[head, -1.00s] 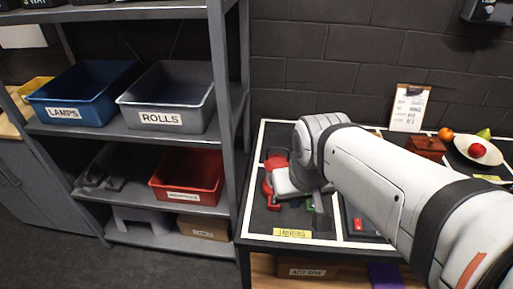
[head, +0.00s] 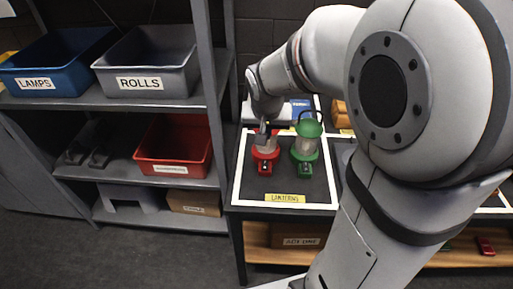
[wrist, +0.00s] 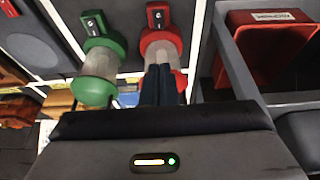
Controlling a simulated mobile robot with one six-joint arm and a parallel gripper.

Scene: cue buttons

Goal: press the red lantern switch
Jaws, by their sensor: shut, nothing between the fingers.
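The red lantern (head: 265,153) stands upright in the lanterns section of the table, and its switch block (head: 264,168) sticks out at the front of its base. In the wrist view the red switch (wrist: 158,16) is at the top, beyond the fingertips. My gripper (wrist: 161,68) is shut and empty, with its dark fingers in front of the red lantern's clear middle. In the head view my gripper (head: 265,134) is over the red lantern and hides its top. I cannot tell whether they touch.
A green lantern (head: 306,140) with its own switch (wrist: 94,24) stands close beside the red one. A yellow label (head: 285,198) lies at the section's front. A shelf with a red bin (head: 172,148) stands to the left. My arm covers the table's right part.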

